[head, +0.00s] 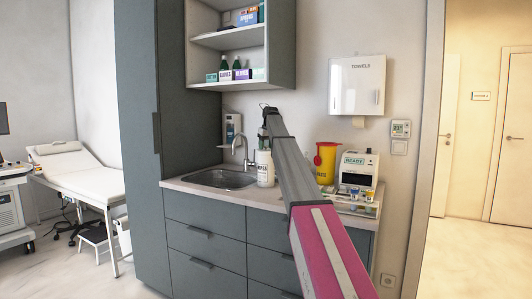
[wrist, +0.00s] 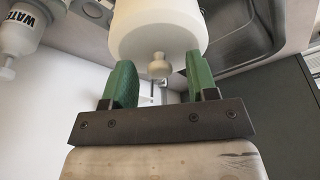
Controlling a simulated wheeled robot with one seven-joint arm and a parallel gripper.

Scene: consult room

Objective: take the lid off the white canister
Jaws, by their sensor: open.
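The white canister (head: 265,172) stands upright on the counter, right of the sink, with dark lettering partly hidden by my arm. In the wrist view its pale lid (wrist: 160,40) fills the top centre, with a small round knob (wrist: 159,66) in the middle. My gripper (wrist: 160,76) is open, its two green fingers on either side of the knob and apart from it. In the head view my gripper (head: 264,142) is just above the canister's top. The exact gap in height is hard to tell.
The sink (head: 222,178) and its tap (head: 242,150) are left of the canister. A yellow bin (head: 326,163) and a white device (head: 357,172) stand to the right. A bottle marked WATER (wrist: 18,38) shows in the wrist view. A shelf (head: 228,84) hangs above.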

